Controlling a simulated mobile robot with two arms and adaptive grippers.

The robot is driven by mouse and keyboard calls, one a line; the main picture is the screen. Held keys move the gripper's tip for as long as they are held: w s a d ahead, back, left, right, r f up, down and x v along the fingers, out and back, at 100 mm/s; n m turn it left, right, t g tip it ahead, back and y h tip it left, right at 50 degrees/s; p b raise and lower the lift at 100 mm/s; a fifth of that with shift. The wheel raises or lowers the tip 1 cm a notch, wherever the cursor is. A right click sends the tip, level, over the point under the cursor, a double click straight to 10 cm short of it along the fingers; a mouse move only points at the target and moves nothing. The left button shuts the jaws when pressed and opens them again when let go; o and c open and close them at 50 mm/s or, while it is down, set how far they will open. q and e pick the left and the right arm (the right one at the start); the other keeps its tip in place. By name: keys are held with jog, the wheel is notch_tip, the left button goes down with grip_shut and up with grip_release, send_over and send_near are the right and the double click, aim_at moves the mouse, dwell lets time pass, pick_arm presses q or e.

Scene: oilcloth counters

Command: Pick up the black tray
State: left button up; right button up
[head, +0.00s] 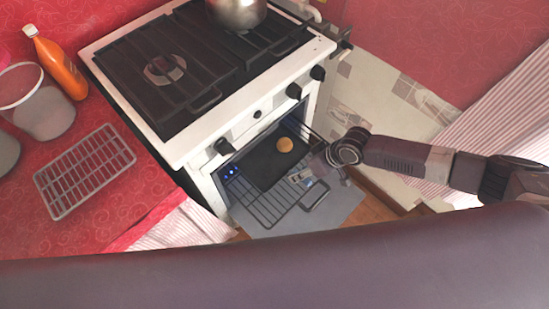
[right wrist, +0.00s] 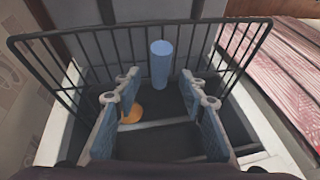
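The black tray (head: 262,166) lies inside the open oven of the white stove, with a round orange-brown item (head: 285,145) on it. In the right wrist view the dark tray surface (right wrist: 172,105) shows between my fingers, with the round item (right wrist: 132,114) near the left finger. My right gripper (head: 308,180) is at the oven opening, beside the tray's right side in the head view. In the right wrist view its fingers (right wrist: 160,82) are spread apart with nothing between them touching both. Whether they touch the tray is unclear. My left gripper is not in view.
A wire oven rack (head: 262,206) sticks out of the oven over the lowered door (head: 340,205). A blue cylinder (right wrist: 160,64) shows beyond my fingers. A pot (head: 237,12) stands on the stovetop. The red counter holds a wire rack (head: 85,170), an orange bottle (head: 60,66) and a bin (head: 40,105).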

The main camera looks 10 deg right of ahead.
jog(key=shift+x, duration=1.35)
jog(key=shift+c, duration=0.5)
grip_shut()
